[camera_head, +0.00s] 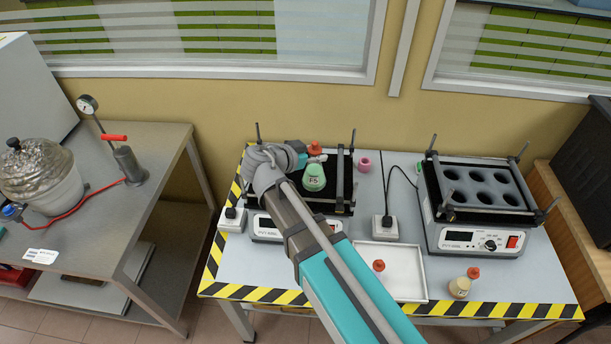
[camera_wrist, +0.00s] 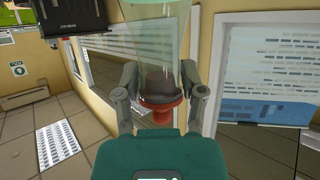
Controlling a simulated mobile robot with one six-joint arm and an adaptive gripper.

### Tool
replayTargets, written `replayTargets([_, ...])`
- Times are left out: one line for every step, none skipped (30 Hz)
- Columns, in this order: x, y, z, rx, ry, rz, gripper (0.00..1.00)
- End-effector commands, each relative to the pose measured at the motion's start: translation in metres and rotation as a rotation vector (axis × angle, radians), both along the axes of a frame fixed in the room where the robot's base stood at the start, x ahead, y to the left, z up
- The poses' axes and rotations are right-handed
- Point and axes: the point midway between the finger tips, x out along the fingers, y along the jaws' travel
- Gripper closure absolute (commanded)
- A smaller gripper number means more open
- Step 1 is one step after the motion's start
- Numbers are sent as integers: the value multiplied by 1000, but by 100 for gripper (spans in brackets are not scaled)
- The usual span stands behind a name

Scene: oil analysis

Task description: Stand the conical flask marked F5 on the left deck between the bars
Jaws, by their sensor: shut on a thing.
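The conical flask marked F5 (camera_head: 314,178) has green contents and a red stopper (camera_head: 315,148). It is upright over the left deck (camera_head: 338,205), a dark platform with bars on the left shaker. I cannot tell whether its base touches the deck. My gripper (camera_head: 311,159) is shut on the flask near its neck, coming from the left. In the wrist view, the fingers of my gripper (camera_wrist: 160,84) stand on both sides of the neck. The clear flask body (camera_wrist: 152,28) and red stopper (camera_wrist: 161,115) show there. My arm hides part of the left shaker.
The right shaker (camera_head: 465,240) has a holed rack. A white tray (camera_head: 408,285) in front holds a red-stoppered item (camera_head: 379,265). A tan flask (camera_head: 460,287) stands near the front edge. Upright posts rise at the deck corners.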

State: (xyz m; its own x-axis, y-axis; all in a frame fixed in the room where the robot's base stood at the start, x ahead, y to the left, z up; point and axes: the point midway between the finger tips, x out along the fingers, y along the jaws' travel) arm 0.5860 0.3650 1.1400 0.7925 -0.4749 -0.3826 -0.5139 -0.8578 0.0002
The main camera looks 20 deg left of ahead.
Motion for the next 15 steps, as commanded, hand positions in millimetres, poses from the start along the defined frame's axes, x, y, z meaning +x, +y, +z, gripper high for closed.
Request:
replayTargets([0,-1,0,-1,-1,-1,100])
replayTargets([1,-1,0,0,-1,-2,100])
replayTargets([1,-1,0,0,-1,-2,100])
replayTargets([1,-2,0,-1,-1,-3,100])
replayTargets([1,-2,0,-1,-1,-3,100])
replayTargets([2,-2,0,-1,-1,-4,100])
replayTargets([2,-2,0,0,-1,-4,100])
replayTargets([3,-2,0,-1,-1,-5,100])
replayTargets([4,-1,-1,-1,-1,-5,100])
replayTargets([5,-1,-2,-1,-1,-5,100])
replayTargets([7,0,-3,-1,-1,-6,100])
replayTargets([10,2,-5,-1,-1,-6,100])
replayTargets([13,4,-6,-1,-1,-6,100])
replayTargets([16,6,-8,0,-1,-7,100])
replayTargets([20,8,-11,0,-1,-8,100])
